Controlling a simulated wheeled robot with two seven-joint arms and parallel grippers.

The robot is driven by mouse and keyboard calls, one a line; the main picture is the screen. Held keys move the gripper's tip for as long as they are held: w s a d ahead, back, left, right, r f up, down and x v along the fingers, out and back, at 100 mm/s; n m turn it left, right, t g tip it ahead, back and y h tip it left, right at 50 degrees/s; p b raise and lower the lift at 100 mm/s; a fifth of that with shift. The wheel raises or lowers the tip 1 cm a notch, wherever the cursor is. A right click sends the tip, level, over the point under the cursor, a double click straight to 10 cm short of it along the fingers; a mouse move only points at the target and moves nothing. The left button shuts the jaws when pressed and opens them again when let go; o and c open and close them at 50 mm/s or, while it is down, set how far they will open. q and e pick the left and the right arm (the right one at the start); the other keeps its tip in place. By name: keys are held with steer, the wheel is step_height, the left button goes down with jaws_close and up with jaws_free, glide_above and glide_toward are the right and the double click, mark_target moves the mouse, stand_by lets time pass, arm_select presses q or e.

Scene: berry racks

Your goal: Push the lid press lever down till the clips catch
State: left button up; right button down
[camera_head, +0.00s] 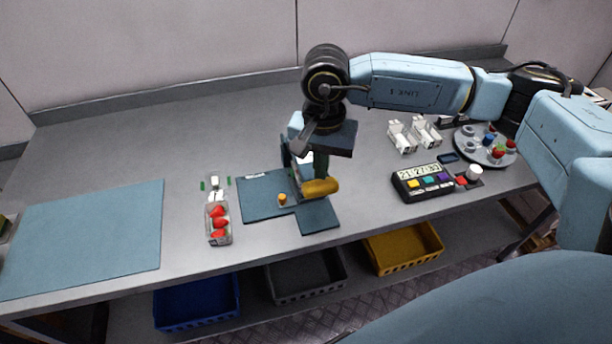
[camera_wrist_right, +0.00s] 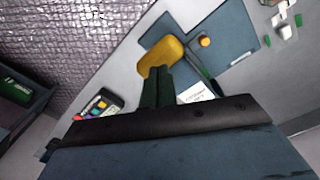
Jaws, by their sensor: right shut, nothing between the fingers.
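The lid press has a dark blue base plate (camera_head: 262,203) on the table. Its lever ends in a thick yellow handle (camera_head: 322,187), which looks low and roughly level over the base. My right gripper (camera_head: 320,178) is shut with nothing between its fingers. Its fingers point down at the handle; they look to be touching or just above it. In the right wrist view the yellow handle (camera_wrist_right: 162,57) lies right at the fingertips (camera_wrist_right: 158,72). The wrist hides part of the press frame, and I cannot see the clips. My left gripper is not in view.
A clear punnet of strawberries (camera_head: 218,223) stands left of the press. A blue mat (camera_head: 85,238) covers the table's left. A timer box (camera_head: 423,183), white cartons (camera_head: 402,137) and a round tray (camera_head: 462,147) are at the right. Crates (camera_head: 404,262) sit below the front edge.

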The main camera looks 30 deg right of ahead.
mark_target(320, 182)
steer(key=shift+f, duration=0.2)
steer(key=shift+f+b, duration=2)
steer(key=shift+b, duration=0.05)
steer(key=shift+r+p, duration=2.2)
steer(key=shift+r, duration=2.35)
